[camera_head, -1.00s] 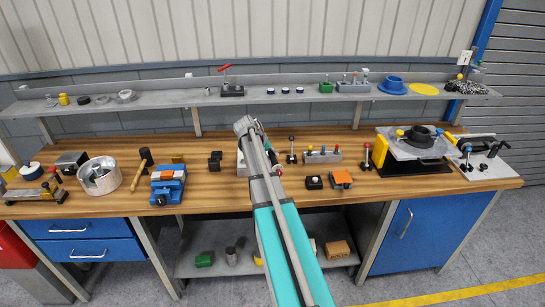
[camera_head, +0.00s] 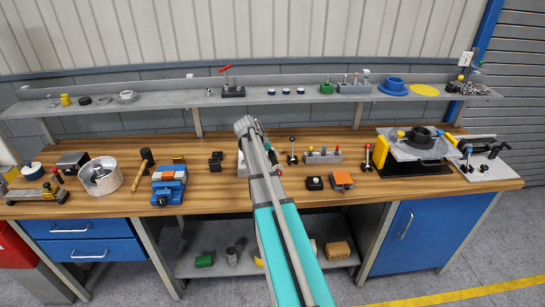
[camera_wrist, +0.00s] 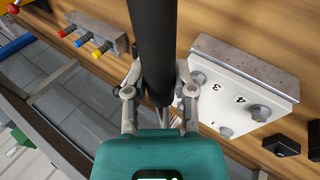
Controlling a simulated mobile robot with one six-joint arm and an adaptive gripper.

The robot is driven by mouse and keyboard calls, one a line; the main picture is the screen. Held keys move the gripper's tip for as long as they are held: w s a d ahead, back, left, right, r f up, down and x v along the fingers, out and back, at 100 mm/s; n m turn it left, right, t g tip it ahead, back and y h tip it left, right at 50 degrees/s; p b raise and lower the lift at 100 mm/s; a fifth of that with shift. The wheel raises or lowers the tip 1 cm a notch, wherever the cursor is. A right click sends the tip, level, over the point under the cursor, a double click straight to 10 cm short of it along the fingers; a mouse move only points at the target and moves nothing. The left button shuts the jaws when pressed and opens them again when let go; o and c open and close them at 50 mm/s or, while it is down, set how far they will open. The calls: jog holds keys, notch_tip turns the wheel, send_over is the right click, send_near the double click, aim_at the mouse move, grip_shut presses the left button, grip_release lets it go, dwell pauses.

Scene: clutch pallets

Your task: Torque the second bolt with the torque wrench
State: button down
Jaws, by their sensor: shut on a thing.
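My gripper (camera_wrist: 160,92) is shut on the black handle of the torque wrench (camera_wrist: 153,40) in the wrist view. The handle runs up out of the top of that picture; the tool's working end is not clear. A white block (camera_wrist: 236,88) with a grey back edge lies right of the gripper. It carries hex bolts, one (camera_wrist: 260,112) near the 4, one (camera_wrist: 198,78) near the 3 and one (camera_wrist: 226,132) lower down. The second bolt is not clearly seen; the gripper may hide it. In the head view my arm covers most of the block (camera_head: 241,165).
A grey holder (camera_head: 323,157) with coloured-tipped tools stands right of the arm. A black box (camera_head: 314,183), an orange-topped block (camera_head: 342,180) and a blue vise (camera_head: 168,188) are nearby. A shelf (camera_head: 185,102) runs along the back.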

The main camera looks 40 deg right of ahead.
jog(key=shift+f+b, duration=1.45)
dwell(1.6)
jog(key=shift+w+a, duration=0.15)
jog(key=shift+a, duration=0.05)
dwell(0.6)
jog(key=shift+w+a+m+g, duration=0.3)
jog(key=shift+a+m+g, duration=0.1)
jog(key=shift+a+m, duration=0.35)
jog(key=shift+w+a+m, duration=0.1)
jog(key=shift+w+m, duration=0.05)
jog(key=shift+m, duration=0.1)
jog(key=shift+w+a+m+g+y, duration=0.3)
jog(key=shift+w+a+m+g, duration=0.25)
jog(key=shift+a, duration=0.2)
jog(key=shift+s, duration=0.1)
jog(key=shift+a, duration=0.1)
dwell(0.4)
jog(key=shift+w+a+m+g, duration=0.25)
jog(key=shift+w+a+m, duration=0.45)
jog(key=shift+m, duration=0.15)
jog(key=shift+w+a+y, duration=0.1)
jog(key=shift+w+y, duration=0.15)
jog(key=shift+y, duration=0.05)
